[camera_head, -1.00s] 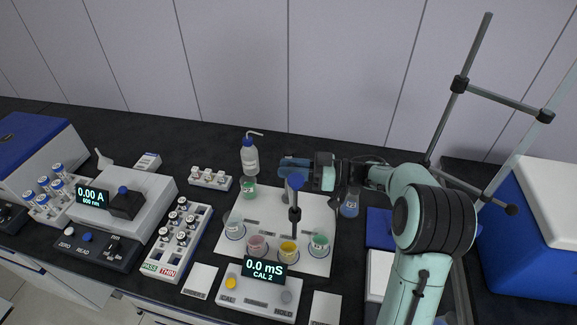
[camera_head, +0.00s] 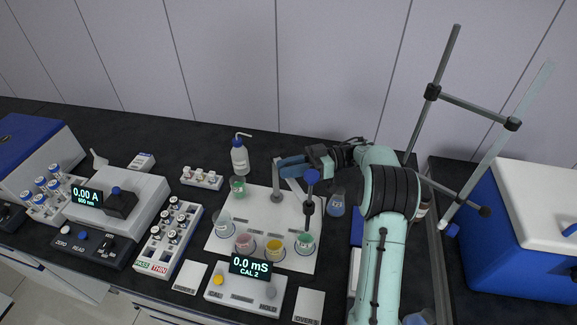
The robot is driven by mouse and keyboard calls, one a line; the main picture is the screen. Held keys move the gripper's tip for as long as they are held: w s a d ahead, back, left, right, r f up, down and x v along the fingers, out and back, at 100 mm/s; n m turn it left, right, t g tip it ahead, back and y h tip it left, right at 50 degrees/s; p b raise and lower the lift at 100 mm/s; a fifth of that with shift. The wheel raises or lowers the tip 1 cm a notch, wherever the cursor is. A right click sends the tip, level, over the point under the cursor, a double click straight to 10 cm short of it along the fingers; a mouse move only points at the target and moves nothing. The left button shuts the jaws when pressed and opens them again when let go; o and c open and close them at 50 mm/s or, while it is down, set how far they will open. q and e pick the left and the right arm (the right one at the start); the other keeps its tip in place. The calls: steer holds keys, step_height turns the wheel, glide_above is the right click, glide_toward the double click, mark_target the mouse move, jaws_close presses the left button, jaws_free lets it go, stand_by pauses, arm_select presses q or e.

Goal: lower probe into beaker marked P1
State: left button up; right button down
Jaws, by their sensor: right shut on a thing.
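The probe (camera_head: 309,207) has a blue knob on top and a dark body and hangs upright at the right of the white mat. My right gripper (camera_head: 290,168) is at the height of the knob and shut on the probe; the exact contact is hard to see. The probe's lower end lines up with the green beaker (camera_head: 305,243) at the front right; whether it is inside or above the rim I cannot tell. The yellow beaker (camera_head: 275,250), pink beaker (camera_head: 244,243) and clear beaker (camera_head: 223,226) stand left of it. No P1 mark is readable. My left gripper is not in view.
The meter (camera_head: 250,266) reads 0.0 mS, CAL 2, in front of the beakers. A grey post (camera_head: 277,190), a wash bottle (camera_head: 240,157) and another green beaker (camera_head: 238,187) stand behind.

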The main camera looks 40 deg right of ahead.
mark_target(290, 164)
steer(key=c, duration=0.9)
jaws_free()
steer(key=shift+c, duration=0.2)
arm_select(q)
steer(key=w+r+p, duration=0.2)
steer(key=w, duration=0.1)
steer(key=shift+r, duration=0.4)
arm_select(e)
step_height(290, 164, up, 20)
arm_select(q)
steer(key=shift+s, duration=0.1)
